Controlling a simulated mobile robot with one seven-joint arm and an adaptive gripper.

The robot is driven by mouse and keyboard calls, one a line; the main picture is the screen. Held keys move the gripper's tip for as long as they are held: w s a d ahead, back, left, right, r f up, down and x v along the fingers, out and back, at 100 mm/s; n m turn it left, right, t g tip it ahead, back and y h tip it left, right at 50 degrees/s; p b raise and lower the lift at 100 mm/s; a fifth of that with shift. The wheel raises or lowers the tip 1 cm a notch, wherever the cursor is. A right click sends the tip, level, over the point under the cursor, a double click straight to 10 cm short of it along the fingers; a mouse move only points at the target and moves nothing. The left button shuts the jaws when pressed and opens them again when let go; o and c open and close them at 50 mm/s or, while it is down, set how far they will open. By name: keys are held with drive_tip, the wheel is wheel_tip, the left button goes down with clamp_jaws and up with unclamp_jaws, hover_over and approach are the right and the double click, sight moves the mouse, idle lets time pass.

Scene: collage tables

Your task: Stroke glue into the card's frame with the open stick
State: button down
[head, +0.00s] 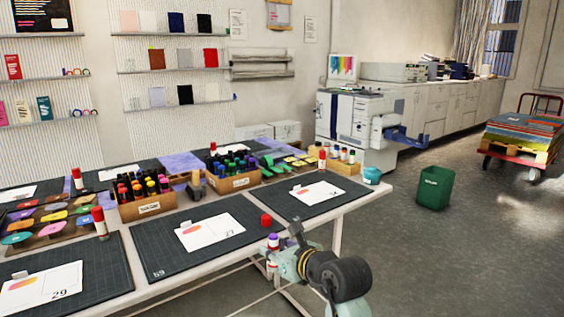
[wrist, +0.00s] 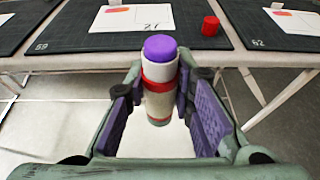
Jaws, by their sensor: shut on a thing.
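My gripper (wrist: 160,100) is shut on an open glue stick (wrist: 158,85), white with a red band and a bare purple tip. The stick stands roughly upright between the purple pads; in the head view its purple top (head: 273,238) shows at the table's front edge. A white card (head: 210,231) numbered 27, with an orange-pink patch, lies on the middle dark mat (head: 170,264); the wrist view shows the card (wrist: 120,22) beyond the stick. The stick is apart from it, nearer me. A red cap (head: 266,220) stands on the mat's right side. The card's frame is too small to make out.
Other cards lie on the left mat (head: 110,280) and right mat (head: 280,207). Behind are a marker crate (head: 148,209), a second crate (head: 234,184) and capped glue sticks (head: 100,223). A teal pot (head: 371,175) stands at the right end.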

sight(276, 268)
drive_tip(key=shift+m+h, duration=0.3)
drive_tip(key=f, duration=0.4)
drive_tip(key=w+f, duration=0.1)
drive_tip(key=f, duration=0.1)
drive_tip(key=shift+d+f, duration=0.2)
drive_tip(key=s+f+m+t+h, duration=0.1)
drive_tip(key=s+f, duration=0.2)
drive_tip(key=f, duration=0.9)
drive_tip(key=s+d+f+m+t+h, duration=0.1)
drive_tip(key=s+f, duration=0.3)
drive_tip(key=f, duration=0.9)
drive_tip(key=shift+s+m+h, duration=0.25)
drive_tip(key=shift+m+h, duration=0.15)
drive_tip(key=shift+h, duration=0.3)
drive_tip(key=shift+d+r, duration=0.15)
wheel_tip(276, 268, up, 13)
drive_tip(key=p, duration=1.2)
